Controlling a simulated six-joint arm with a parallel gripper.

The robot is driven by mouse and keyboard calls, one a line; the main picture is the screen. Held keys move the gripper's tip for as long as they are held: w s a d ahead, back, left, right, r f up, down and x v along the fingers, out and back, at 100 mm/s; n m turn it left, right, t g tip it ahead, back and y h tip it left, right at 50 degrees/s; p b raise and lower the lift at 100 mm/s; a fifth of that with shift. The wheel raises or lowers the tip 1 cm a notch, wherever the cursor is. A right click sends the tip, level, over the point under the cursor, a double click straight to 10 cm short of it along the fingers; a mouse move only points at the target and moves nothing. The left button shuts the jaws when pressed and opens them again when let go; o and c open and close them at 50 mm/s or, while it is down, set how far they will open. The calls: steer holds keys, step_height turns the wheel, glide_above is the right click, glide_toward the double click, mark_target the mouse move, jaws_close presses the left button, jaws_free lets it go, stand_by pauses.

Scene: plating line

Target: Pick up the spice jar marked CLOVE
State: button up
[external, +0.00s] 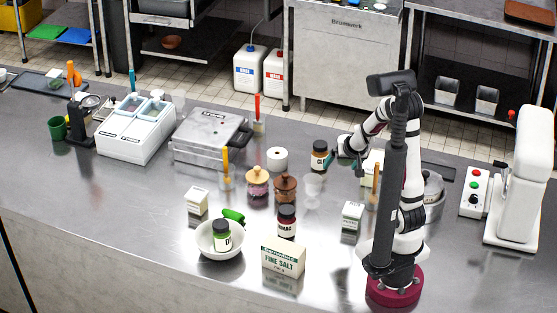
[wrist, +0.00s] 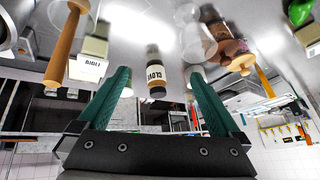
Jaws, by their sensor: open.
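The spice jar marked CLOVE (wrist: 156,78) has a dark cap and a cream label. In the wrist view it stands between the two green fingers of my gripper (wrist: 158,72), with clear space on both sides. In the external view the jar (external: 319,157) stands on the steel counter, and my gripper (external: 333,161) is low beside it, on its right. My gripper is open and holds nothing. The far finger is hard to make out in the external view.
A clear cup (external: 313,186), a white roll (external: 277,158) and two lidded jars, one pinkish (external: 257,184) and one brown (external: 285,188), stand nearby. A SUMAC jar (external: 286,222), a FINE SALT box (external: 283,259) and a white bowl (external: 205,249) are nearer the front.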

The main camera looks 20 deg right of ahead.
mark_target(316, 150)
steer(key=w+d+f+n+t, duration=0.1)
steer(key=w+f+t, duration=0.1)
steer(key=w+f, duration=0.1)
steer(key=w+d+f+t, duration=0.1)
steer(key=w+f+t, duration=0.1)
steer(key=w, duration=0.3)
steer(key=w+f+n+t+h, duration=0.1)
steer(key=w+f+t, duration=0.2)
steer(key=w, duration=0.2)
steer(key=shift+w+d+f+n, duration=0.1)
steer(key=shift+d+f+n, duration=0.2)
steer(key=shift+d+f, duration=0.1)
steer(key=x, duration=1.2)
steer(key=shift+d+r, duration=0.1)
steer(key=shift+d, duration=0.2)
jaws_close()
steer(key=shift+r, duration=0.1)
